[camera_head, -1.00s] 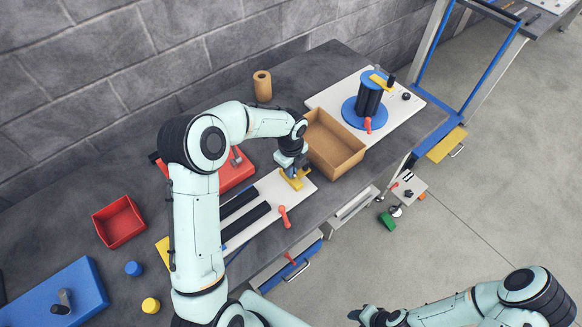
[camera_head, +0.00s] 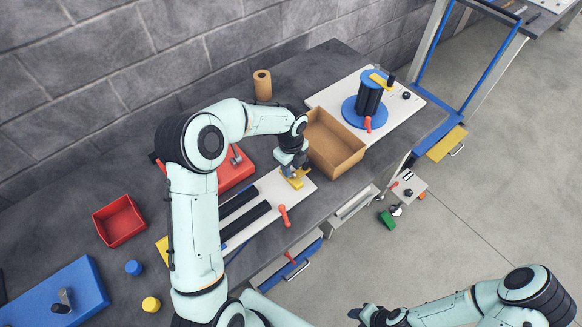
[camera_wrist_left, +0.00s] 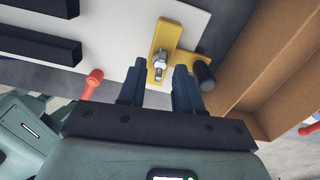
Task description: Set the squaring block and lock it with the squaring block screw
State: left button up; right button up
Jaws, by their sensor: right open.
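The yellow squaring block (camera_head: 298,181) is an L-shaped piece at the right end of the white plate. In the left wrist view the block (camera_wrist_left: 166,38) lies flat, with the silver squaring block screw (camera_wrist_left: 160,62) upright on it. My left gripper (camera_head: 290,172) is right above the block. In the wrist view its fingers (camera_wrist_left: 159,72) are apart, one on each side of the screw, with gaps showing; I see no grip on it. My right gripper (camera_head: 362,316) is open and empty at the bottom of the head view, away from the bench.
A cardboard box (camera_head: 335,143) stands close to the right of the block. A black knob (camera_wrist_left: 204,75) stands by the block's arm. Black bars (camera_head: 245,221) and a red lever (camera_head: 284,215) are on the white plate. A blue reel (camera_head: 367,110) stands further back.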

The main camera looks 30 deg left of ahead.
pick_arm(q)
notch_tip(320, 180, up, 12)
jog(key=shift+r+p, duration=0.25)
jog(key=shift+p, duration=0.2)
pick_arm(e)
jog(key=shift+w+r, duration=0.6)
jog(key=shift+w, duration=0.1)
